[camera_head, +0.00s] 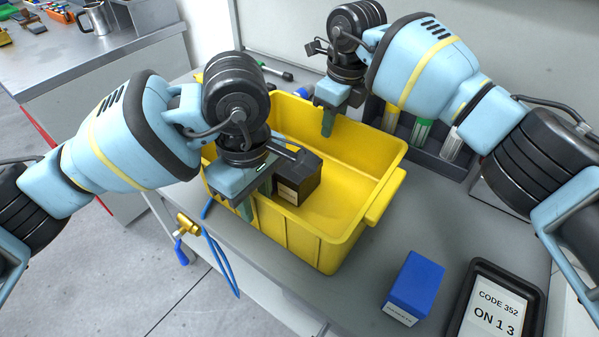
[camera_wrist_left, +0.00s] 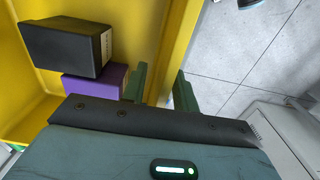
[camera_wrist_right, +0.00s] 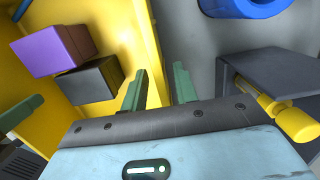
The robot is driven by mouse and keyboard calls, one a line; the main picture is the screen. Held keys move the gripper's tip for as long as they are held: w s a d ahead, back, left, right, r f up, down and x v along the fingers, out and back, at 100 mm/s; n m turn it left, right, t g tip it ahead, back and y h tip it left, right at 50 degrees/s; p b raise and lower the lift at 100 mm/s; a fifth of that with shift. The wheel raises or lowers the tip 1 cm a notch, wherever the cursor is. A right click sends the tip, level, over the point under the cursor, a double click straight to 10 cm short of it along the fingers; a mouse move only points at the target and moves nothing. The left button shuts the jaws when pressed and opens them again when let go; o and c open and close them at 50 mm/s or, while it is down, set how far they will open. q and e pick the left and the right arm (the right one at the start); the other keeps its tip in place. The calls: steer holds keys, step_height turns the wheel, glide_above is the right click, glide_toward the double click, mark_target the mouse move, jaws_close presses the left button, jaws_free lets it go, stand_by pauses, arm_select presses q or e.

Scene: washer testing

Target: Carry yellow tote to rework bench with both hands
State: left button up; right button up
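The yellow tote (camera_head: 365,172) stands on a grey table. It holds a black box (camera_head: 300,178) with a white label and, in the wrist views, a purple box (camera_wrist_left: 95,88). My left gripper (camera_head: 255,199) is at the tote's near-left wall. In the left wrist view its green fingers (camera_wrist_left: 159,88) stand apart on either side of that wall. My right gripper (camera_head: 328,122) is at the far wall; one finger shows inside the tote. In the right wrist view its fingers (camera_wrist_right: 158,88) stand apart around the wall. The tote's far-left part is hidden behind my left arm.
A blue box (camera_head: 413,283) and a black-framed display (camera_head: 497,312) stand right of the tote. A dark rack (camera_head: 440,148) with colored tubes is close behind it. A brass valve (camera_head: 187,224) and blue hose are at the near-left table edge. A steel bench (camera_head: 100,50) stands at back left.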

arm_select(q)
steer(key=shift+f, duration=0.45)
arm_select(e)
steer(key=shift+f, duration=0.4)
arm_select(q)
jaws_close()
arm_select(e)
jaws_close()
arm_select(q)
steer(key=shift+r, duration=0.1)
arm_select(e)
steer(key=shift+r, duration=0.1)
stand_by(0.4)
